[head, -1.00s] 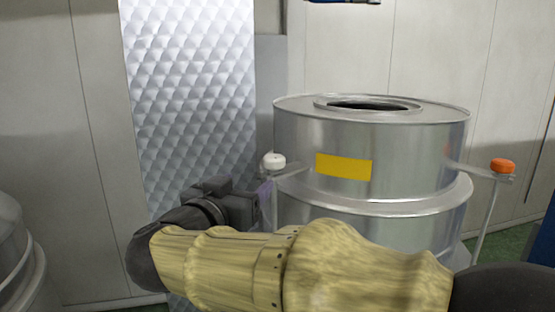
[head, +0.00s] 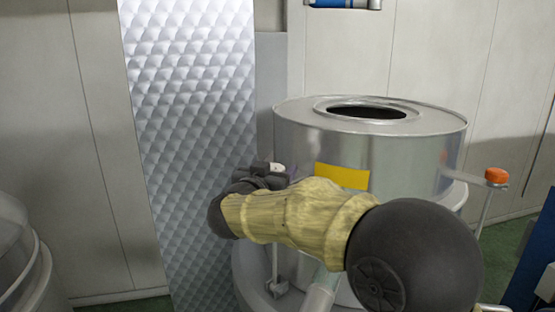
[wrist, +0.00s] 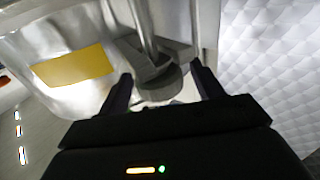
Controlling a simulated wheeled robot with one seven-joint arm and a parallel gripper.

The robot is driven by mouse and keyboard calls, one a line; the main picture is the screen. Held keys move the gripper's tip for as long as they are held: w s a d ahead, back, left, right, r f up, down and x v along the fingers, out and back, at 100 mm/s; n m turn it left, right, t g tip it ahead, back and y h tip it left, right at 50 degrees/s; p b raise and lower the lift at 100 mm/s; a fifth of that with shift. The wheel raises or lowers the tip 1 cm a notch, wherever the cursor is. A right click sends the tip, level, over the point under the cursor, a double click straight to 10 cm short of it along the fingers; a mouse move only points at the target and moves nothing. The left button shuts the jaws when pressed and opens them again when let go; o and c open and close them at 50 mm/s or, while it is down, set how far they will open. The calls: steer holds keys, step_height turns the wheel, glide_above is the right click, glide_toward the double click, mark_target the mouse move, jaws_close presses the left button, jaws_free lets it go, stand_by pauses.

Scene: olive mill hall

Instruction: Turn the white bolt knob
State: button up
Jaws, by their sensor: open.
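The white bolt knob (head: 278,168) sits at the left side of the steel drum, and only a small part shows past my gripper in the head view. My gripper (head: 270,175) is right at the knob. In the wrist view my gripper (wrist: 161,80) is open, with one dark finger on each side of a grey bracket end and rod. A pale patch shows just below the bracket between the fingers; I cannot tell whether it is the knob. I cannot tell whether the fingers touch anything.
The steel drum (head: 400,150) with a yellow label (head: 342,177) stands close behind my arm. An orange knob (head: 496,176) is on its right side. A quilted metal panel (head: 195,110) stands at the left. Another round metal vessel (head: 18,245) is at the lower left.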

steer(key=shift+x, duration=1.2)
steer(key=shift+c, duration=0.3)
steer(key=c, duration=0.9)
